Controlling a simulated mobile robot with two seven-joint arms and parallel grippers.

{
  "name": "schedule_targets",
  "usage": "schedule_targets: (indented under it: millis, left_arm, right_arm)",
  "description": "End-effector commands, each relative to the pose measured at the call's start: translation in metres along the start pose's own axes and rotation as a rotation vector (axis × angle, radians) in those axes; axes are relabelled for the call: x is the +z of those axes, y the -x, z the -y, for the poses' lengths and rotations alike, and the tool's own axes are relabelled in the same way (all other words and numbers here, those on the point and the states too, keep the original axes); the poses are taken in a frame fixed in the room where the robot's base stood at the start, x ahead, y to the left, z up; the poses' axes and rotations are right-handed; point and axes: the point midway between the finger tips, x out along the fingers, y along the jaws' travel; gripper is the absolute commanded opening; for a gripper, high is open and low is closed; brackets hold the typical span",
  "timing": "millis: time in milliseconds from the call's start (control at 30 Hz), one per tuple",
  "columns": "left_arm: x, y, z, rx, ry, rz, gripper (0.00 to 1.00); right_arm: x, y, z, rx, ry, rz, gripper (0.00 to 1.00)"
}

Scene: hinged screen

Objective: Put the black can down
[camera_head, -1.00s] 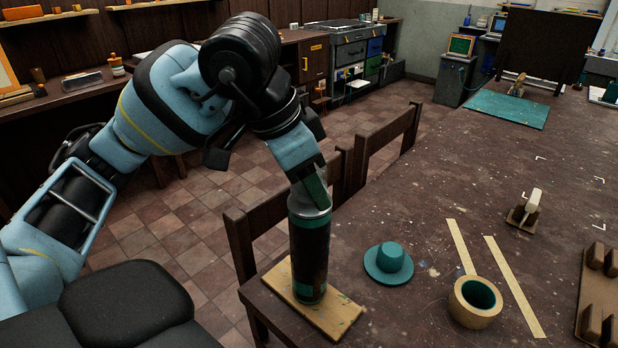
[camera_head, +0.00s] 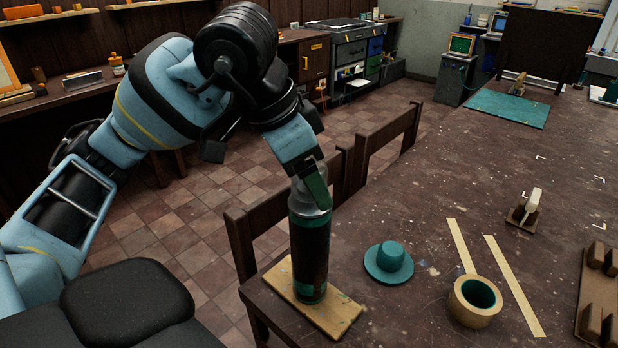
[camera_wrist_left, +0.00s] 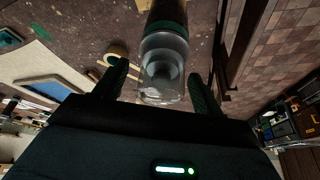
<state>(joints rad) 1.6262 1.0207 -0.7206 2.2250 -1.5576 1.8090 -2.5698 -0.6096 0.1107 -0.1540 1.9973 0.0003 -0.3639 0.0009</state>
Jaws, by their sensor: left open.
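The black can (camera_head: 310,245) is a tall dark cylinder with green bands and a grey top. It stands upright on a wooden board (camera_head: 335,317) at the near left corner of the table. My left gripper (camera_head: 314,188) is at the can's top, its fingers open. In the left wrist view the can's clear-grey end (camera_wrist_left: 163,68) lies between the two spread fingers of the gripper (camera_wrist_left: 160,88), with a gap on each side. My right gripper is not in view.
A teal hat-shaped object (camera_head: 389,262) and a tape roll (camera_head: 475,301) are right of the board. Two pale strips (camera_head: 513,285) lie on the table (camera_head: 430,210). A small stand (camera_head: 525,211) and a brown rack (camera_head: 600,300) are farther right. Chairs (camera_head: 265,215) line the table's left edge.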

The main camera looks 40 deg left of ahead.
Motion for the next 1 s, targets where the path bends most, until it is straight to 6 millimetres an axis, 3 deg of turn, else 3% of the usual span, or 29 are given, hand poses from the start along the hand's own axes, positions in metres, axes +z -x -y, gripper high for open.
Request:
schedule_targets:
  millis: [300, 500, 700, 1000]
  left_arm:
    - [-0.001, 0.064, 0.000, 0.000, -0.001, -0.005, 0.69]
    - [-0.001, 0.096, 0.000, 0.000, 0.000, -0.003, 0.69]
    - [0.000, 0.109, 0.000, 0.001, -0.001, 0.000, 0.69]
    - [0.000, 0.110, 0.000, 0.002, -0.001, 0.001, 0.69]
  right_arm:
    - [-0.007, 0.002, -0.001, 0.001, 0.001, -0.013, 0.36]
    - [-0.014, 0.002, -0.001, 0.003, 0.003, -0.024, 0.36]
    - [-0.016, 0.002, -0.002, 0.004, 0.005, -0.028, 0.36]
    - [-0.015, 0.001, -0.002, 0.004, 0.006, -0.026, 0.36]
